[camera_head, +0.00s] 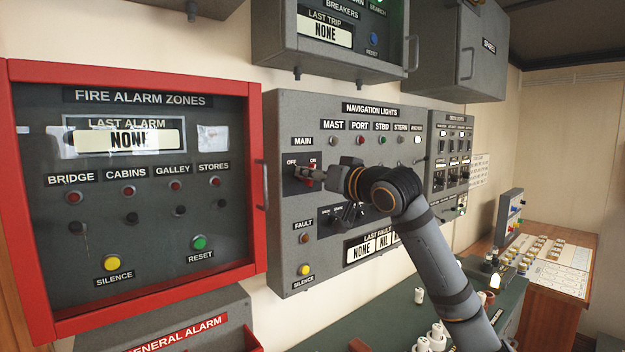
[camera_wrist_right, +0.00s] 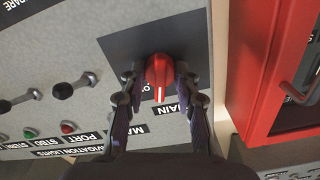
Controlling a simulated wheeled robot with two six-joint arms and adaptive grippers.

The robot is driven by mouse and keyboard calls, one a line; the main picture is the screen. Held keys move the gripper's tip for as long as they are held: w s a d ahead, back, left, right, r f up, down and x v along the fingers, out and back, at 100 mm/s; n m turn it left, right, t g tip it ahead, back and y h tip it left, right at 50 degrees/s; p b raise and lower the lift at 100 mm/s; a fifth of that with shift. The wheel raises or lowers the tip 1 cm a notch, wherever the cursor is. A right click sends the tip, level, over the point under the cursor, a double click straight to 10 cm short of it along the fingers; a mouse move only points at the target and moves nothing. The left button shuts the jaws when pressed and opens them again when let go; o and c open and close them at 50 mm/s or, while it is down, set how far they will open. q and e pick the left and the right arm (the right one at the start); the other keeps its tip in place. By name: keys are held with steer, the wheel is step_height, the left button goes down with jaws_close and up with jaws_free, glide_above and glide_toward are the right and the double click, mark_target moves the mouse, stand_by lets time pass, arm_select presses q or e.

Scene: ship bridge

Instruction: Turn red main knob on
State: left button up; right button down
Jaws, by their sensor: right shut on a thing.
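The red main knob (camera_head: 301,172) sits on the grey navigation lights panel (camera_head: 285,115), under the MAIN label, with OFF and ON marks above it. In the right wrist view the red knob (camera_wrist_right: 158,73) lies between the two fingers of my right gripper (camera_wrist_right: 157,82). The gripper (camera_head: 313,175) is shut on it, one finger on each side. The knob's white pointer line faces roughly toward the MAIN label, which reads upside down there. The OFF and ON marks are partly hidden by the fingers in that view. My left gripper is not in view.
A red-framed fire alarm cabinet (camera_head: 258,110) with a handle stands close left of the panel. Grey boxes (camera_head: 330,65) hang above. Small toggle levers (camera_wrist_right: 75,86) sit beside the knob.

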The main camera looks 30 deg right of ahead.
mark_target(303, 130)
steer(key=m+b, duration=0.1)
steer(key=m, duration=0.4)
steer(key=shift+f+m+b, duration=0.1)
steer(key=shift+m+b, duration=0.25)
steer(key=shift+m, duration=0.05)
stand_by(0.4)
steer(key=c, duration=1)
jaws_free()
steer(key=shift+w, duration=0.1)
steer(key=shift+r, duration=0.5)
step_height(303, 130, up, 9)
steer(key=shift+a+r, duration=0.1)
